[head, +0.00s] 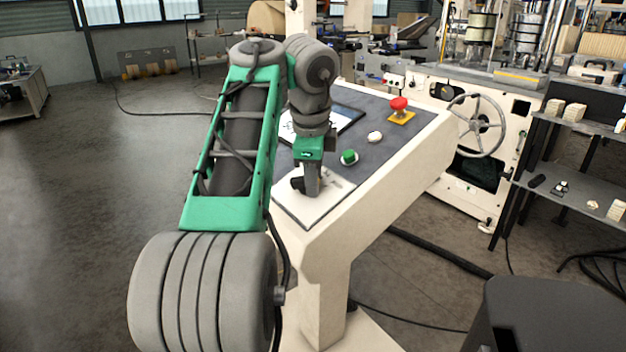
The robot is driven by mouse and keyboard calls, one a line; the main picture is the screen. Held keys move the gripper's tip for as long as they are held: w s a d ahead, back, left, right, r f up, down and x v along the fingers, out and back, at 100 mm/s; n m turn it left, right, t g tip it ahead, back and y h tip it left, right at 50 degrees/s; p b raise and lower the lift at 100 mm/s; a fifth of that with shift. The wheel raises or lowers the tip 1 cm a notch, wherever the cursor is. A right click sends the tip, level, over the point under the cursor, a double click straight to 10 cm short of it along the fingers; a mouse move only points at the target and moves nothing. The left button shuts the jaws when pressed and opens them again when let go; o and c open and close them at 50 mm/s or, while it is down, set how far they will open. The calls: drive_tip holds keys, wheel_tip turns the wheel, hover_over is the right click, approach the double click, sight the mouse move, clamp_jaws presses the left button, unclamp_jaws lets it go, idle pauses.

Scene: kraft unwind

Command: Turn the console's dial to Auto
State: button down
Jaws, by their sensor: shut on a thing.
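The console (385,165) is a cream pedestal with a sloped dark grey top, in the middle of the head view. My gripper (308,188) points down at the light plate (338,187) near the top's lower front end. It is shut on the dark dial (297,184), which is mostly hidden by the fingers. The dial's pointer and the Auto mark cannot be made out.
On the console top are a green button (349,157), a white button (375,137), a red mushroom button on yellow (400,104) and a screen (343,121) partly behind my arm. A machine with a handwheel (476,125) and a shelf (575,135) stand right. Floor at left is open.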

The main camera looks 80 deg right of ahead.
drive_tip(key=c, duration=1.4)
unclamp_jaws()
drive_tip(key=shift+o, duration=0.2)
drive_tip(key=p+v, duration=0.6)
drive_tip(key=v, duration=0.1)
drive_tip(key=shift+r+p, duration=0.3)
drive_tip(key=shift+r, duration=0.05)
drive_tip(key=shift+a, duration=0.15)
